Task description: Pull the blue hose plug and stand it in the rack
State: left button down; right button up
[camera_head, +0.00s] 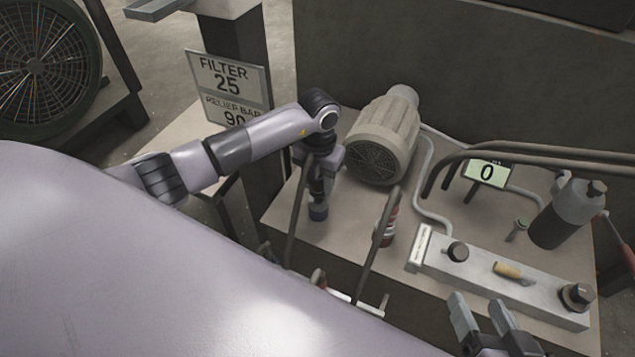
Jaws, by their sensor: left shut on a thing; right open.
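The blue plug (318,213) shows as a small dark blue end just below my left gripper (319,198). My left gripper points down over the left part of the bench, is shut on the plug and hides most of it. I cannot tell whether the plug touches the bench top. My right gripper (484,311) is open and empty at the bottom, in front of a grey metal block (470,268). The block carries a black knob (457,251), a yellow piece (512,271) and a dark fitting (577,296). I cannot make out for certain which thing is the rack.
A beige motor (381,138) stands behind the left gripper.

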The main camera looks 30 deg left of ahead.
pick_arm(q)
jog(key=shift+r+p, duration=0.95)
jog(key=shift+r, duration=0.25)
dwell(0.9)
